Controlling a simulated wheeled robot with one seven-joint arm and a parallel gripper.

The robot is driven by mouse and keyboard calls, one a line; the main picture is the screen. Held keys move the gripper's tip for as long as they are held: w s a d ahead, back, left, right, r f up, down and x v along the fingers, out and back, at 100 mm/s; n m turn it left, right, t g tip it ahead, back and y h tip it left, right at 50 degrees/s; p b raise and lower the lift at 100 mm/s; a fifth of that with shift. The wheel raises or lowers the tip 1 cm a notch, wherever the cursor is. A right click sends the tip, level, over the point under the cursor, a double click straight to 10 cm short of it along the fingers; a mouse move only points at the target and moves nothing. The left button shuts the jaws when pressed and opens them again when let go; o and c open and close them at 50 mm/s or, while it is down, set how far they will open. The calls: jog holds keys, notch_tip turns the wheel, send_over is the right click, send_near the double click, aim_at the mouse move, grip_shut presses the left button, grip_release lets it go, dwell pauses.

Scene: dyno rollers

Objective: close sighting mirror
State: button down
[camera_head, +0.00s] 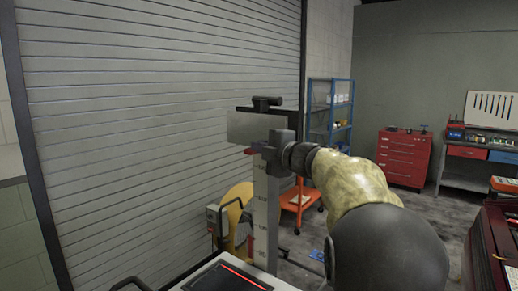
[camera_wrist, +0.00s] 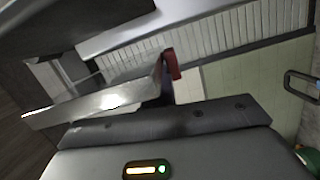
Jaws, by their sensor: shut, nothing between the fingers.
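The sighting mirror appears to be the grey rectangular panel (camera_head: 246,127) at the top of a pale upright post (camera_head: 263,215) with scale marks. A dark cylinder (camera_head: 267,101) sits above the panel, and a small red piece shows below it. My gripper (camera_head: 280,143) is at the post's top, beside the panel's right edge; it is shut and empty. Its fingertips are hard to make out, and I cannot tell whether it touches the panel. In the wrist view the pale post (camera_wrist: 95,105) runs across the left, with the red piece (camera_wrist: 172,64) near its end.
A grey roller shutter (camera_head: 160,130) fills the left. A flat dark screen (camera_head: 228,278) is at the bottom, near a yellow curved object (camera_head: 238,210). An orange cart (camera_head: 300,200), blue shelf (camera_head: 330,112) and red tool cabinet (camera_head: 402,157) stand farther back.

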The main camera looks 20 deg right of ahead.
jog(key=shift+a+f, duration=0.1)
jog(key=shift+f, duration=0.15)
jog(key=s+b, duration=0.3)
jog(key=s, duration=0.8)
jog(key=shift+s+d+r, duration=0.2)
jog(key=shift+s+d, duration=0.15)
jog(key=shift+d, duration=0.05)
jog(key=shift+w, duration=0.1)
